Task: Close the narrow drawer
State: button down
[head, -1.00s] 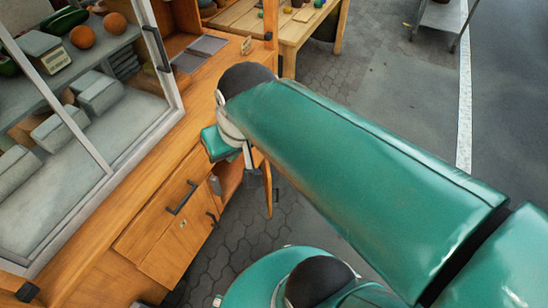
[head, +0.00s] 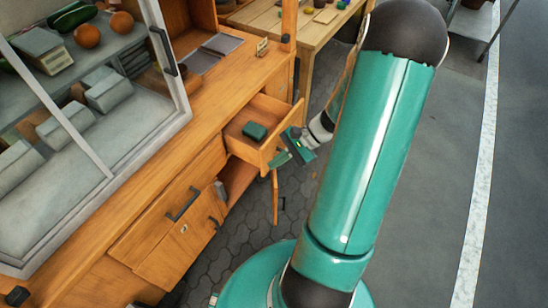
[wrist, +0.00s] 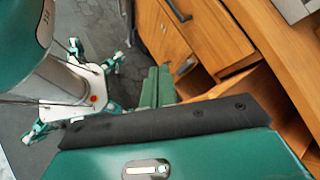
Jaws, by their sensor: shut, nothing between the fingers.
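The narrow drawer (head: 246,127) is pulled out of the wooden counter in the head view, with a small dark green box (head: 255,131) lying inside. My gripper (head: 279,160) is beside the drawer's front panel, on its outer side and low. Whether it touches the panel cannot be told. In the wrist view its green fingers (wrist: 157,88) lie together with nothing between them. The dark edge of my gripper housing hides part of the woodwork in that view.
A wider closed drawer (head: 172,208) with a dark handle is nearer in the counter. A small door (head: 275,196) below the open drawer stands open. A glass display case (head: 100,120) sits on the counter.

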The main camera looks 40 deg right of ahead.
aim_at(238, 142)
jog(key=s+d+f+m+t+h, duration=0.2)
jog(key=d+f+m+t, duration=0.4)
jog(key=f+m+t, duration=0.15)
jog(key=s+d+f+m+t+h, duration=0.2)
jog(key=s+d+f+m+t, duration=0.1)
jog(key=d+f+m+t, duration=0.4)
jog(key=shift+m+g, duration=0.45)
jog(key=shift+g, duration=0.2)
jog(key=x, duration=0.4)
jog(key=a+x, duration=0.1)
jog(key=x, duration=0.9)
jog(key=shift+a+f, duration=0.25)
jog(key=shift+a, duration=0.1)
jog(key=x, duration=1.6)
jog(key=shift+a, duration=0.15)
jog(key=shift+w+a+r, duration=0.1)
jog(key=shift+w+r, duration=0.05)
jog(key=shift+w, duration=0.3)
